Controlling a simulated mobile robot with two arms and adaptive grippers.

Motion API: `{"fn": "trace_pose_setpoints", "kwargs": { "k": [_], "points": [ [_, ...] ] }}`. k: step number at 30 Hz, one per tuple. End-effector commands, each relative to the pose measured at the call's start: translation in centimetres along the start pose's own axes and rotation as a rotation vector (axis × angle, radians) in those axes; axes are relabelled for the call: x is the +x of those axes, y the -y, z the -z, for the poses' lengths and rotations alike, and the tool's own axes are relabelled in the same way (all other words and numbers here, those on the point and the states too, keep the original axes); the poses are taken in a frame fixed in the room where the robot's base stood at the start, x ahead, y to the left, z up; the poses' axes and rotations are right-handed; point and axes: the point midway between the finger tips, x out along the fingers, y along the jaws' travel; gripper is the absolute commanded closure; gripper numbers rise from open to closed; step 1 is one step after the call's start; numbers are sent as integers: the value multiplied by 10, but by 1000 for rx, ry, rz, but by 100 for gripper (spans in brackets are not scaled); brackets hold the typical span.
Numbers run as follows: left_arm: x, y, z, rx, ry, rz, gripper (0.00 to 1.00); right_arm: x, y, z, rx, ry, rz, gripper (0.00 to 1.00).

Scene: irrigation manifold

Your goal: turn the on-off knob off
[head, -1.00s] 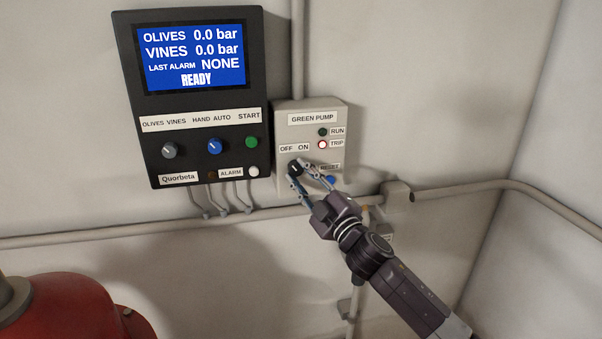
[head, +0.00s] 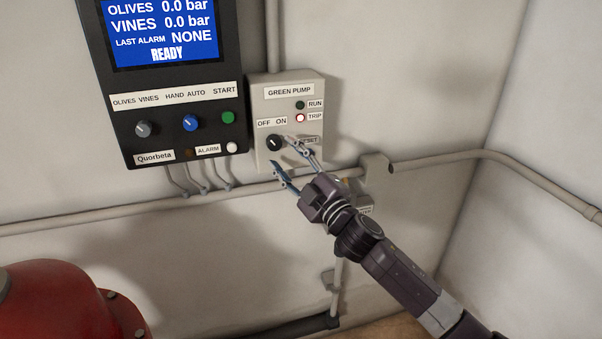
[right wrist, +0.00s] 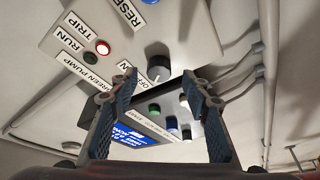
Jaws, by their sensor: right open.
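The on-off knob (head: 274,142) is black and round, under the OFF and ON labels of the grey green pump box (head: 258,99). Its white mark appears to point up-left, toward OFF. My right gripper (head: 281,152) is open and empty, its fingers spread below and right of the knob, apparently clear of it. In the right wrist view the knob (right wrist: 158,63) shows beyond the gap between the open fingertips (right wrist: 158,75), with its white mark downward. The label beside it is partly hidden by a finger. My left gripper is not in view.
The TRIP light (head: 300,118) is lit red; the RUN light (head: 300,105) looks dark. A black control panel (head: 121,125) with a blue READY screen is at left. A pipe (head: 235,188) runs below the boxes. A red rounded thing (head: 60,300) stands lower left.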

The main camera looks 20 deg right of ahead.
Motion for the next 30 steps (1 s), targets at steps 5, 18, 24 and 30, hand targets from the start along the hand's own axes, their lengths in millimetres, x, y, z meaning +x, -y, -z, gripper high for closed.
{"fn": "trace_pose_setpoints", "kwargs": {
  "k": [5,18,24,30],
  "points": [
    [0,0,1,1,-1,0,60,-39,2,-1,1,2,3,56],
    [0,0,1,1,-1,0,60,-88,0,0,0,-1,1,56],
    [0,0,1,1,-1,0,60,-89,0,0,0,-1,0,56],
    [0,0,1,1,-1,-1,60,-89,0,0,0,-1,0,56]
  ]
}}
